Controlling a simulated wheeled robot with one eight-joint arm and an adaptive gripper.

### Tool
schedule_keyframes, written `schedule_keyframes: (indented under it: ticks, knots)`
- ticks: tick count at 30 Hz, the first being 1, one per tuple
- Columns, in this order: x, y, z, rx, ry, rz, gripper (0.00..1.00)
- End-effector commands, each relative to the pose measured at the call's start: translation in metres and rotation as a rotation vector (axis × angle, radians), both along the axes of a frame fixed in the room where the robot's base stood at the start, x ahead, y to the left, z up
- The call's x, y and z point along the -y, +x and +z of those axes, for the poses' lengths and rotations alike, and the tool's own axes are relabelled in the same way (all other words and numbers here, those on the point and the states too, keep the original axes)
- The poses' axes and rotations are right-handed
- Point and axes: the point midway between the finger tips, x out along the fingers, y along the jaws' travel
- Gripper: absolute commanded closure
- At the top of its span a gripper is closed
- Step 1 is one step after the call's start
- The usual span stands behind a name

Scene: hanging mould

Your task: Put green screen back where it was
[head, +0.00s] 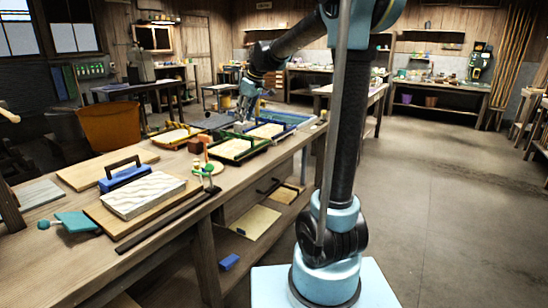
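A green-framed screen (257,153) with a pale inner sheet lies on the long wooden workbench (75,265), near its middle. My gripper (240,121) points down above the bench, just behind the green screen and beside a blue-framed screen (285,134). The gripper is small and far in the view, so its fingers and anything between them cannot be made out. A yellow-framed screen (157,141) lies to the left of the green one.
A blue-handled block (125,177) and a white ridged slab (143,194) on a board lie at the near part of the bench. Small green and orange items (207,170) stand beside the green screen. An orange-brown container (110,127) stands behind the bench. The floor (450,220) at right is clear.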

Motion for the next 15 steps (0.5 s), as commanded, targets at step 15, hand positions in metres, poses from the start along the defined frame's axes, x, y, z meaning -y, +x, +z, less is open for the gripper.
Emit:
schedule_keyframes:
  ticks: [15]
  knots:
    - [0.090,-0.130,-0.033,-0.070,-0.034,-0.275,0.71]
